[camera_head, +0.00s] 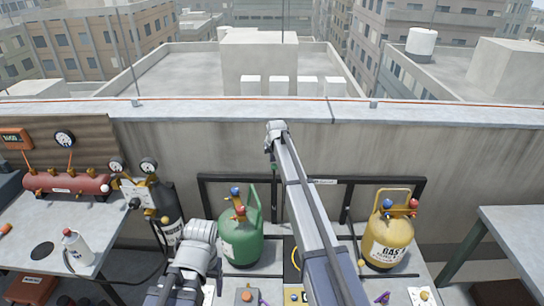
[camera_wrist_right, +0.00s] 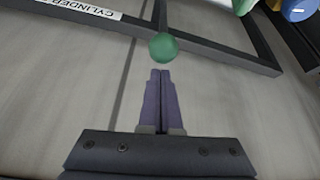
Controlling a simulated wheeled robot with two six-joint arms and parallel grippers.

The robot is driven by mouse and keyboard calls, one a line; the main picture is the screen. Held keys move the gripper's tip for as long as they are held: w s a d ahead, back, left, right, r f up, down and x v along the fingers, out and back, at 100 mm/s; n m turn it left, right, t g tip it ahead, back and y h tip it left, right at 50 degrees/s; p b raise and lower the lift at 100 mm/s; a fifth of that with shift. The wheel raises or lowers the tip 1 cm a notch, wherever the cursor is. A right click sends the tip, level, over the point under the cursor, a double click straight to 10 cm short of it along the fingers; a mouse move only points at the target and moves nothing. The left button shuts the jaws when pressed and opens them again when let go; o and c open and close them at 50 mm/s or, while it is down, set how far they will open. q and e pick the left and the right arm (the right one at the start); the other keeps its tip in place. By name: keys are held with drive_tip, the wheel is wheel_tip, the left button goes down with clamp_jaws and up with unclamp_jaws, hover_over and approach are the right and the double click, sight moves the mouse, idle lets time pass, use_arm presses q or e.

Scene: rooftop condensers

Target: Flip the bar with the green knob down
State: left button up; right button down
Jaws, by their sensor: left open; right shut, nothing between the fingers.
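The green knob (camera_wrist_right: 163,46) is a round ball just beyond the fingertips of my right gripper (camera_wrist_right: 161,75), with a small gap between them in the wrist view. The gripper's purple fingers are shut together and empty. A dark bar (camera_wrist_right: 160,14) shows behind the knob; its joint is hidden. In the head view the knob (camera_head: 274,168) is a small green spot below the end of my right arm, whose link covers much of the area. My left gripper (camera_head: 197,250) is low at the left, beside the green cylinder; its fingers are hard to make out.
A dark frame (camera_head: 385,181) runs along the wall. A green cylinder (camera_head: 240,240) and a yellow cylinder (camera_head: 386,238) stand left and right of my right arm. A red manifold (camera_head: 66,183) and a white bottle (camera_head: 75,246) are on the left bench. A right table (camera_head: 520,232) looks bare.

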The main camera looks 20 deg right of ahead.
drive_tip(key=shift+s, duration=0.5)
drive_tip(key=shift+w+f, duration=0.1)
